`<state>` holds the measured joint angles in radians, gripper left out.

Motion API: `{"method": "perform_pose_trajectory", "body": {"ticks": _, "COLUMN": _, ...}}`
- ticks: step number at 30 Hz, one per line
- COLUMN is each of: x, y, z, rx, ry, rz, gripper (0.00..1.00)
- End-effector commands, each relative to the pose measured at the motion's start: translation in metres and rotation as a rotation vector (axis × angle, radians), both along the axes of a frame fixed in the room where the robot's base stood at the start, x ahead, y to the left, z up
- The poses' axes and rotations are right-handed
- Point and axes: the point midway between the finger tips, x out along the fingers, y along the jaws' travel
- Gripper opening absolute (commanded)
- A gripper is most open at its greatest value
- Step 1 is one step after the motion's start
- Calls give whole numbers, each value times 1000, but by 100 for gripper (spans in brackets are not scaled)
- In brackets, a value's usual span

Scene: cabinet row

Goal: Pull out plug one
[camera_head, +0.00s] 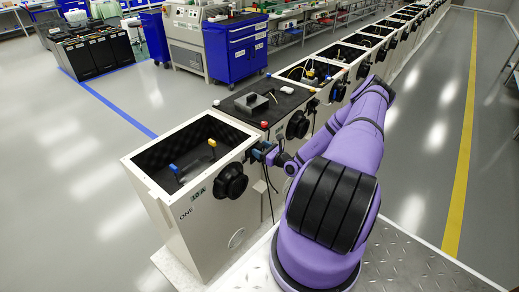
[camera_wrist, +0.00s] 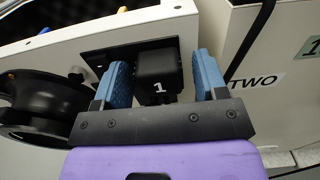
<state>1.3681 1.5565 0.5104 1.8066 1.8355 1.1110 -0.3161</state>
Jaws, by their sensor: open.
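Plug one is a black block marked "1" (camera_wrist: 160,72), seated at a dark plate on the side of the white cabinet. My gripper (camera_wrist: 164,82) has its two blue fingers on either side of the plug, with a visible gap on both sides. The gripper is open. In the head view my gripper (camera_head: 268,153) is at the right side of the cabinet labelled ONE (camera_head: 180,235), beside its black round knob. The plug itself is mostly hidden by the gripper there.
A black round knob (camera_head: 231,181) sits left of the plug and also shows in the wrist view (camera_wrist: 40,105). A dark cable (camera_wrist: 250,42) hangs by the cabinet marked TWO (camera_wrist: 275,95).

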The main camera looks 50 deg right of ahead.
Motion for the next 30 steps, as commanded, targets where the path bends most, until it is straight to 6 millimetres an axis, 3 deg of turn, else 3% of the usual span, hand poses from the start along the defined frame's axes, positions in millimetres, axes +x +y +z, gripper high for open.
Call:
{"method": "perform_pose_trajectory", "body": {"ticks": 26, "x": 0, "y": 0, "z": 0, "rx": 0, "ry": 0, "rz": 0, "gripper": 66}}
{"method": "perform_pose_trajectory", "body": {"ticks": 30, "x": 0, "y": 0, "z": 0, "rx": 0, "ry": 0, "rz": 0, "gripper": 36}}
